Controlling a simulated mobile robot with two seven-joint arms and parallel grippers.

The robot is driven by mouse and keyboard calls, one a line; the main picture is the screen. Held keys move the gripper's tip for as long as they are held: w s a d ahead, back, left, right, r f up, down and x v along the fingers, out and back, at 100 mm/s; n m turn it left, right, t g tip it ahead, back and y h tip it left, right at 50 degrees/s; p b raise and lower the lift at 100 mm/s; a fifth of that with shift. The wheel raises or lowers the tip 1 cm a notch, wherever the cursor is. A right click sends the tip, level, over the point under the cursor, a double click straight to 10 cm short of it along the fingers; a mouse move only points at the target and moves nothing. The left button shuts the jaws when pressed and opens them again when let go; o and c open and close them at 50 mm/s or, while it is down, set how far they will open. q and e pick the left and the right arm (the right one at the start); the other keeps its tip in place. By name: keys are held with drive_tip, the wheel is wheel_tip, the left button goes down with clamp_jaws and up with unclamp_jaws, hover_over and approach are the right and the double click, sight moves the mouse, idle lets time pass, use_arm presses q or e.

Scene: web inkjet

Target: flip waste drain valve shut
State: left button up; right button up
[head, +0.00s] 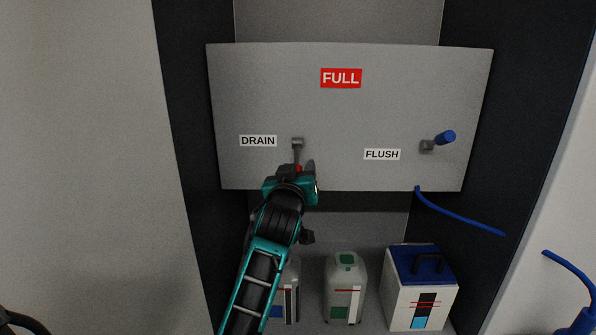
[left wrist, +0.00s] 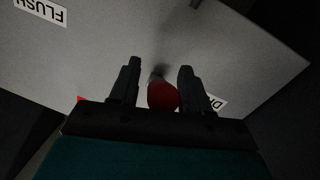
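The drain valve (head: 297,145) is a small grey fitting on the grey panel, right of the DRAIN label (head: 258,141). Its lever hangs down and ends in a red handle, mostly hidden by my left gripper (head: 298,170) in the head view. In the left wrist view the red handle (left wrist: 162,96) lies between the two dark fingers of my left gripper (left wrist: 158,78). The fingers are apart, with a gap visible at least on the handle's left side. Contact on the right side is unclear. My right gripper is not in view.
The panel (head: 350,115) carries a red FULL sign (head: 341,78) and a flush valve with a blue handle (head: 445,138). A blue hose (head: 460,213) hangs below the panel. Canisters (head: 345,285) and a blue-topped box (head: 420,290) stand lower down. Dark side walls flank the recess.

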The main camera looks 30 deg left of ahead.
use_arm(q)
clamp_jaws()
idle(0.5)
